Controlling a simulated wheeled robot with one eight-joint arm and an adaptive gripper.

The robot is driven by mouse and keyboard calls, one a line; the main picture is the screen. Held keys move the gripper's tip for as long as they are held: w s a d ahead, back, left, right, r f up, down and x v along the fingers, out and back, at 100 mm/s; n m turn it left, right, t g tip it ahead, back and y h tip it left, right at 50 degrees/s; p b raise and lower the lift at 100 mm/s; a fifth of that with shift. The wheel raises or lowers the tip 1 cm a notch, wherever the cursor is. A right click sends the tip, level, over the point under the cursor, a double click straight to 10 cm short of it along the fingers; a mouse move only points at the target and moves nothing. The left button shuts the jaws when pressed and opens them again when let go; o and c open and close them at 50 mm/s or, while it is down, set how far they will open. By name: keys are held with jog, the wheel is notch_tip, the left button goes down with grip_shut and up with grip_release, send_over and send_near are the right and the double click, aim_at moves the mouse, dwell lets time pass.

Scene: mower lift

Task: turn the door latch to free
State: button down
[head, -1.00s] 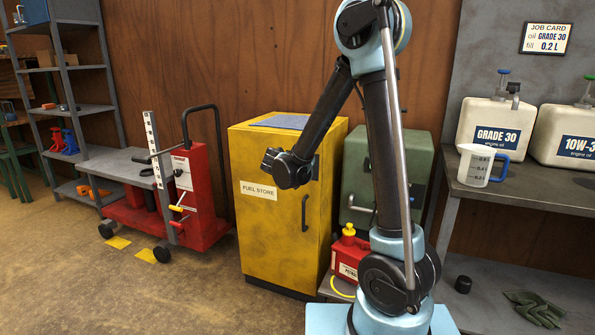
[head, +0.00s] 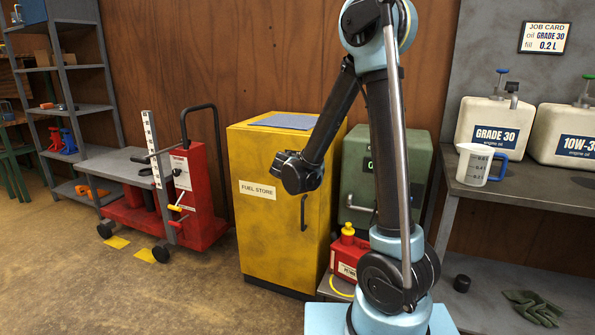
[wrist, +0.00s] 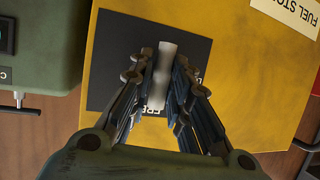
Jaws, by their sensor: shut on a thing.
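The door latch (wrist: 166,60) is a pale grey bar on a black square plate (wrist: 113,55) on the yellow fuel store (head: 262,232). My gripper (wrist: 160,72) has its fingers on both sides of the bar and is shut on it. In the wrist view the bar runs nearly straight up and down, tilted slightly. White lettering on the plate reads partly "FREE" below the bar; another word at right is mostly covered by a finger. In the head view my wrist hides the latch and the fingers. The store's door looks closed.
A door handle (head: 303,213) is on the right of the store's front. A green cabinet (head: 357,170) stands close on the right, with a red fuel can (head: 346,256) before it. A red lift (head: 203,195) stands left. The floor in front is clear.

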jog(key=shift+a, duration=0.1)
jog(key=c, duration=1.5)
grip_release()
jog(key=v, duration=1.1)
jog(key=shift+s+a+r, duration=0.1)
jog(key=shift+s, duration=0.25)
